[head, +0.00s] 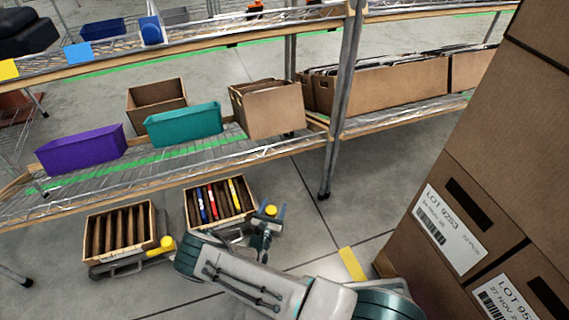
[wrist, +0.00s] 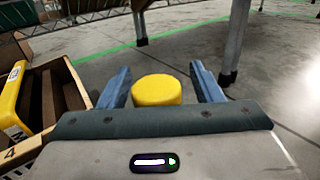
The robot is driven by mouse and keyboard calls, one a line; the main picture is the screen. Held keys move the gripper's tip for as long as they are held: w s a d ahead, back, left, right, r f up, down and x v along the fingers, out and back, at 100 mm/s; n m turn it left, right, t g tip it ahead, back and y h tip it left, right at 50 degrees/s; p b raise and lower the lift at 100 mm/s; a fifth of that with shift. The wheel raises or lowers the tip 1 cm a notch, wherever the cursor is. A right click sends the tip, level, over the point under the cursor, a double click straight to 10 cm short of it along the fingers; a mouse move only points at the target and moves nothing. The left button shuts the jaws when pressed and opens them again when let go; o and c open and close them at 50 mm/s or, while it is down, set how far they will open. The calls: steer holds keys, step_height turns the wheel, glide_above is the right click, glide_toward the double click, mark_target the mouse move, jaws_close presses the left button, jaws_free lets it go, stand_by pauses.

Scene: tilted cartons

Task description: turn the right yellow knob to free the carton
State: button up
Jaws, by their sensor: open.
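The right yellow knob (head: 271,210) sits at the right end of the rack under the right carton. In the wrist view the knob (wrist: 157,90) lies between the two blue fingers of my gripper (wrist: 163,88), with a gap on each side. My gripper (head: 272,211) is open around the knob. The right carton (head: 250,203) is tilted and holds dark dividers with blue, red and yellow items. Its edge shows at the left in the wrist view (wrist: 75,70). The left yellow knob (head: 167,243) is beside the left carton (head: 90,240), which holds only dividers.
A wire shelf (head: 70,190) stands behind, with purple (head: 82,150) and teal (head: 183,125) bins and brown boxes. A metal shelf post (head: 340,110) stands behind my gripper. Stacked cartons (head: 420,270) fill the right side. A yellow floor strip (head: 352,264) lies on open floor.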

steer(key=shift+d+f+m+g+h+b, duration=0.2)
steer(key=shift+m+g+h+b, duration=0.4)
steer(key=shift+m+h+b, duration=0.4)
steer(key=a+r+p+v, duration=0.1)
steer(key=p+v, duration=0.5)
steer(key=v, duration=0.8)
steer(key=w+d+r+m+g+h+p, duration=0.1)
steer(key=d+r+m+g+p, duration=0.1)
steer(key=r, duration=0.8)
steer(key=w+d+r+m+g+h+p, duration=0.1)
steer(key=r+m+g+p, duration=0.4)
steer(key=r, duration=0.6)
steer(key=w+d+r+m+g+h+p, duration=0.2)
steer(key=d+r+m+g+p, duration=0.2)
steer(key=r, duration=0.6)
steer(key=shift+d+r+m+g+h, duration=0.3)
steer(key=shift+d+m, duration=0.05)
steer(key=shift+m, duration=0.55)
